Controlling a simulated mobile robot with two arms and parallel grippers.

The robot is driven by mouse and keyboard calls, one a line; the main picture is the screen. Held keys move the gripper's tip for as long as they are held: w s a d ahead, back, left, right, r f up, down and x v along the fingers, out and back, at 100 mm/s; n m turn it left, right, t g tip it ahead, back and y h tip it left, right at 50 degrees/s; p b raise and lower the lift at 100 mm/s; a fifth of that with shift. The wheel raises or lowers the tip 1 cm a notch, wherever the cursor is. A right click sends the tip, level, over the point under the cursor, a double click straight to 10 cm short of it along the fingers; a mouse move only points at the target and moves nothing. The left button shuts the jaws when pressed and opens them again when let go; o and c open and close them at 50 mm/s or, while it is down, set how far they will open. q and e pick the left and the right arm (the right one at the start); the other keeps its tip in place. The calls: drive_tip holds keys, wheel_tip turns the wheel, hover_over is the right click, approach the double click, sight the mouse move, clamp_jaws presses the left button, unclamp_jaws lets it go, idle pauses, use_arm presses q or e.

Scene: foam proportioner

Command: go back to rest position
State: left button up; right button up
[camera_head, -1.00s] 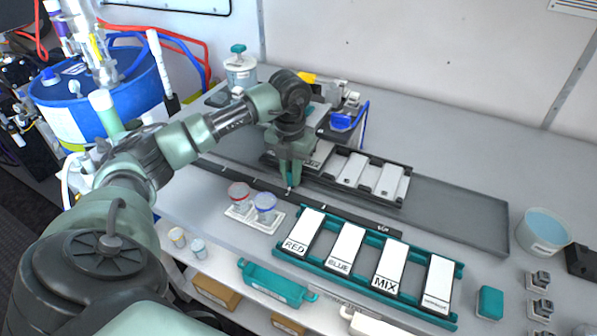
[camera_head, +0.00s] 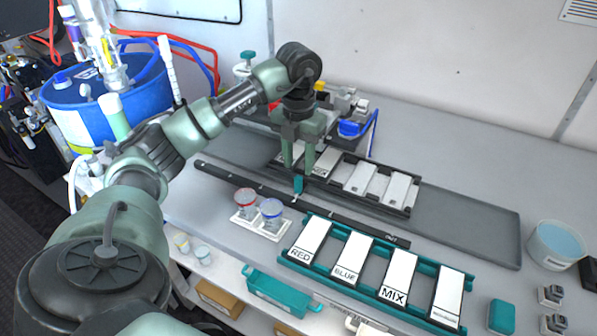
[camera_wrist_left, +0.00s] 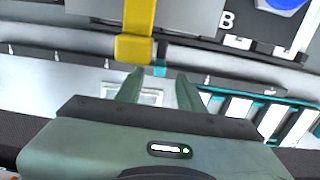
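My left gripper (camera_head: 299,169) points down over the bench, its two green fingers apart with nothing between them. In the left wrist view the fingers (camera_wrist_left: 160,88) also stand apart and empty. Below the fingertips, a small teal slider (camera_head: 298,185) sits on a long black rail (camera_head: 340,215). The fingers look clear of it. My left arm reaches in from the left across the bench. My right gripper is not in these views.
Red-lidded (camera_head: 244,198) and blue-lidded (camera_head: 271,210) cups stand in a white holder. A teal rack (camera_head: 320,272) holds labelled white plates. A black rack (camera_head: 405,210) of white plates lies behind the rail. A blue drum (camera_head: 90,105) stands left. The grey tray's right part (camera_head: 470,225) is clear.

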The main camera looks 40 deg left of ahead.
use_arm(q)
drive_tip(key=shift+r, duration=0.65)
